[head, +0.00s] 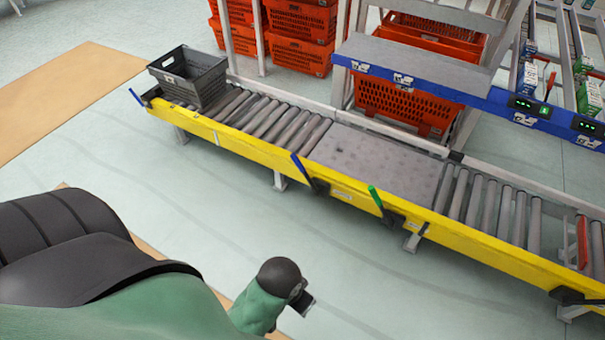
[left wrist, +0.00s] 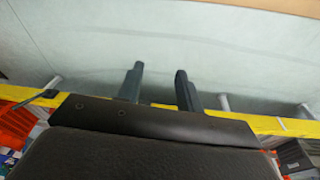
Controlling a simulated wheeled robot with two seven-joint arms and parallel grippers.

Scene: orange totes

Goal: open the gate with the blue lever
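A blue lever (head: 301,169) stands tilted on the yellow side rail, at the left end of a flat grey panel (head: 372,160) in the roller conveyor. A second blue lever (head: 135,97) is at the rail's far left end. I cannot tell for sure which part is the gate; the grey panel lies level with the rollers. My left gripper (left wrist: 159,72) shows in the left wrist view with its two dark fingers apart and nothing between them. In the head view only green and black arm parts show at lower left, clear of the levers. My right gripper is out of view.
A green lever (head: 376,198) stands right of the blue one on the yellow rail (head: 240,150). A dark grey tote (head: 190,77) sits on the left rollers. Orange totes (head: 405,103) are stacked behind. Pale floor in front of the conveyor is clear.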

